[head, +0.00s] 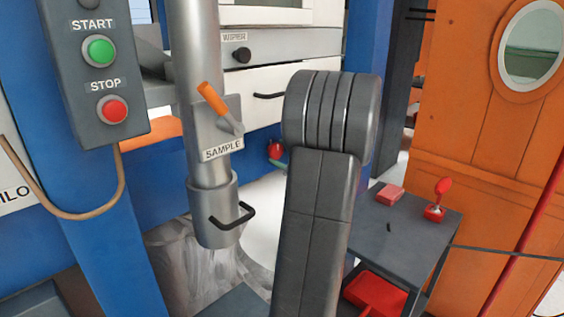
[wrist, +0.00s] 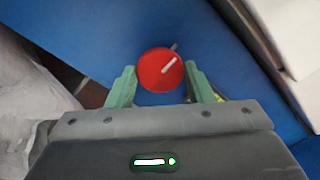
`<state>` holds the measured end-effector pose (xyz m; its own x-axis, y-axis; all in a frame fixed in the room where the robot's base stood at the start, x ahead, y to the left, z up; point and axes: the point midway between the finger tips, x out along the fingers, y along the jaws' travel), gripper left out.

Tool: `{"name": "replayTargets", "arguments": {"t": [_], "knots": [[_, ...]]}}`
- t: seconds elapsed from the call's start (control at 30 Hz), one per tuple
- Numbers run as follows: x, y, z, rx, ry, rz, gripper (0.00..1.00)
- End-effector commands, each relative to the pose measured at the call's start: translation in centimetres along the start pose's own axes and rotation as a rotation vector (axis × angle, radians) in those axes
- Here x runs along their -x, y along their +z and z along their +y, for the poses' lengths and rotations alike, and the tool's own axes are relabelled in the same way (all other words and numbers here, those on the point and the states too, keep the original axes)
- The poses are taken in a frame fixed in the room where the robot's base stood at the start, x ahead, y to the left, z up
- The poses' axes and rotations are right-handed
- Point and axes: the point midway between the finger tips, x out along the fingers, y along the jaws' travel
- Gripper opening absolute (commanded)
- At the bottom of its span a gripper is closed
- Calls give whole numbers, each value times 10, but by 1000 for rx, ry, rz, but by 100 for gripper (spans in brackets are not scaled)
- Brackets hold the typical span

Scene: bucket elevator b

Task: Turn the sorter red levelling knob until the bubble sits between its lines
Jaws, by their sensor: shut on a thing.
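The red levelling knob (wrist: 158,72) is round with a white pointer line that slants up to the right in the wrist view. It sits against a blue surface. My gripper (wrist: 162,82) has its two green fingers on either side of the knob and is shut on it. In the head view the knob (head: 275,149) shows small behind my arm, with a green fingertip (head: 277,165) by it. My arm hides most of the gripper there. I cannot make out the bubble or its lines in either view.
A grey pipe labelled SAMPLE (head: 203,90) with an orange-handled lever (head: 212,98) stands left of my arm. A START/STOP box (head: 94,75) is at upper left. A dark side table (head: 408,232) with red items stands right, before an orange wall (head: 450,130).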

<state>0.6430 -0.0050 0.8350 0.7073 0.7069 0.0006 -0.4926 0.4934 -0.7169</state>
Motion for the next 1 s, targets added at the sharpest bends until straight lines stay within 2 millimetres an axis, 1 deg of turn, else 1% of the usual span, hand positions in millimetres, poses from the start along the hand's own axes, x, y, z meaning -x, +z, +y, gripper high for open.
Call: {"name": "replayTargets", "arguments": {"t": [0.03, 0.23, 0.67, 0.7, 0.77, 0.8, 1.0], "knots": [[0, -2, 2, 16, 1, 0, 24], [0, -1, 1, 57, 1, 1, 24], [0, 0, 0, 64, 2, 1, 24], [0, 0, 1, 64, 2, 1, 53], [0, 0, 0, 63, 2, 1, 65], [0, 0, 0, 63, 2, 1, 68], [0, 0, 0, 63, 1, 1, 68]]}}
